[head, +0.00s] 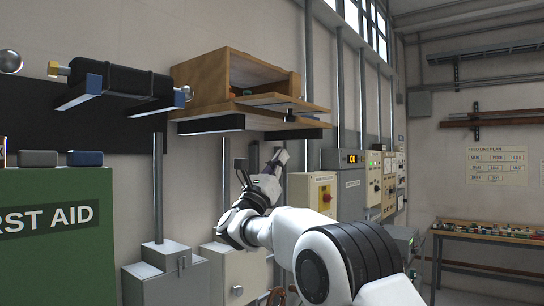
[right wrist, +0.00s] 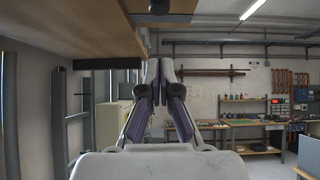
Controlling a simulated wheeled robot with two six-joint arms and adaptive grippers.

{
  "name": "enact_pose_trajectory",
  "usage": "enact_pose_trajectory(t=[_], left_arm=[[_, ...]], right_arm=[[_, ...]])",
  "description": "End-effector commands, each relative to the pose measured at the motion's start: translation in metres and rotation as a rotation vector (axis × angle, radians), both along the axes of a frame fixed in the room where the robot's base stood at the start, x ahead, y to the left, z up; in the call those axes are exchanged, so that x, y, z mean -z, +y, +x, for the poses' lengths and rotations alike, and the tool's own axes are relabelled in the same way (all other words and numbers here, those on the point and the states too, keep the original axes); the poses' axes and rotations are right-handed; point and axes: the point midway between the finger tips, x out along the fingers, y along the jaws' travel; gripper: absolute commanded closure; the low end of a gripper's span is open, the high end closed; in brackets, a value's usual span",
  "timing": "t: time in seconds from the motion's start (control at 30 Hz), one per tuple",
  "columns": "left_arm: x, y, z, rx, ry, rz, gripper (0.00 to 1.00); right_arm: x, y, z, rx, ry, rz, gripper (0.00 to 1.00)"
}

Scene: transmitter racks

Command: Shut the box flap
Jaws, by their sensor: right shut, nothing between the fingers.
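A wooden box (head: 208,78) sits on a wall shelf in the head view, its front open to the right. Its flap (head: 290,101) is folded down and sticks out from the box's lower edge, roughly level. A small dark handle (head: 290,116) is at the flap's outer part. My right gripper (head: 282,154) is below the flap, apart from it, with its fingers pointing up. In the right wrist view the shut fingers (right wrist: 159,64) are empty, and the wooden underside (right wrist: 75,28) is above left. My left gripper is not in view.
Dark shelf brackets (head: 210,123) are under the box. Grey conduits (head: 340,85) run up the wall behind. Workbenches (right wrist: 240,122) stand far off. The space right of the flap looks clear.

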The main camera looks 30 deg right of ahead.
Motion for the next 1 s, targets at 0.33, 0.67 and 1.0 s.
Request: enact_pose_trajectory(t=[0.33,0.67,1.0], left_arm=[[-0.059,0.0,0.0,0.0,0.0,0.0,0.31],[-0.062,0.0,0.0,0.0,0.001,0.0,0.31],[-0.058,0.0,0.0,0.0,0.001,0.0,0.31]], right_arm=[[-0.062,-0.027,0.013,0.0,0.001,-0.001,1.0],[-0.067,-0.027,0.013,-0.001,0.002,-0.001,1.0],[-0.067,-0.027,0.013,-0.001,0.021,-0.009,1.0]])
